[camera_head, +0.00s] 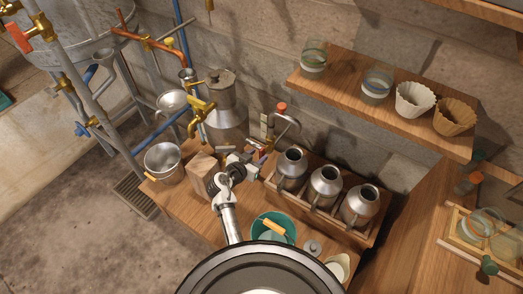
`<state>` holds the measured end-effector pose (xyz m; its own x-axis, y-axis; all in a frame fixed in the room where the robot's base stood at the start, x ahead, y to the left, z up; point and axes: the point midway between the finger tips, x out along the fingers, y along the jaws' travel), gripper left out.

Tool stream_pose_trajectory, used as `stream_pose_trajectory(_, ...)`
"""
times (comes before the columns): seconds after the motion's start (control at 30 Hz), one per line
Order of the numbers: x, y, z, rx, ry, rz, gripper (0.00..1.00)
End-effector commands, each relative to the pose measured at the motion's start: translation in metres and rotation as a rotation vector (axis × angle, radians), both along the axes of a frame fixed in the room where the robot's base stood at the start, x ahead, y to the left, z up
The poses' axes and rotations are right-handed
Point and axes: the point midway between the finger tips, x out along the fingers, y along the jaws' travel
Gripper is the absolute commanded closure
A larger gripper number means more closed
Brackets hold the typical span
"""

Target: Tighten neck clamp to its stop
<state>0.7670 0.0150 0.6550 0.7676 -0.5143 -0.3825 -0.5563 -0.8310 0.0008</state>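My arm reaches up from the bottom middle, and my gripper (246,157) is beyond its dark wrist, just above the wooden bench. The fingers are small and crowded against the things behind them, so I cannot tell whether they are open or shut. Close beyond them stands a curved metal pipe (296,124) with an orange-red knob (282,107). A metal pot (224,100) with a brass tap (200,108) stands to the upper left. I cannot make out with certainty which part is the neck clamp, or whether my gripper touches it.
A wooden rack (316,217) holds three metal cans right of my gripper. A wooden block (202,168) and metal bucket (163,161) are left. A green bucket (273,229) stands nearer. A wall shelf (388,103) carries jars and filters. Pipes and valves crowd the upper left.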

Motion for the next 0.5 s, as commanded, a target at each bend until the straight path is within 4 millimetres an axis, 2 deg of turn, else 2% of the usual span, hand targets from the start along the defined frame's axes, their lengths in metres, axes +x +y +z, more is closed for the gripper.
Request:
stream_pose_trajectory(0.2, 0.024, -0.016, -0.010, 0.000, 0.000, -0.001, 0.62)
stream_pose_trajectory(0.5, 0.031, -0.021, -0.016, 0.001, 0.001, 0.001, 0.62)
